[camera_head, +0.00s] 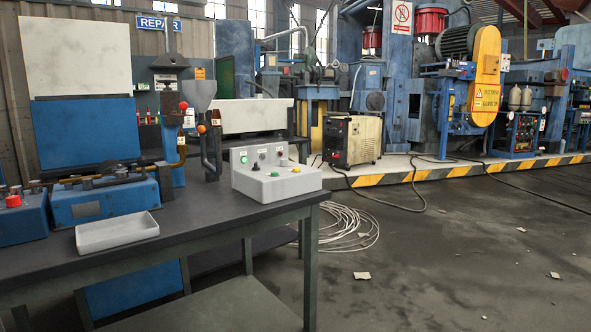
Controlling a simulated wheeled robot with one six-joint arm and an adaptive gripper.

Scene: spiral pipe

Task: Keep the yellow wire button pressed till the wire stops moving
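A light grey control box (250,188) stands at the right part of the dark workbench. Nothing covers or touches the yellow button. A blue bench machine (105,203) with a long horizontal rod sits on the bench to the left of the box. I cannot make out for certain which part is the moving wire. My gripper is not in view.
A shallow grey tray (117,231) lies near the bench's front edge. A red button (13,201) sits on a blue box at far left. Coiled white cable (345,228) lies on the floor right of the bench. Open floor (450,270) extends to the right.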

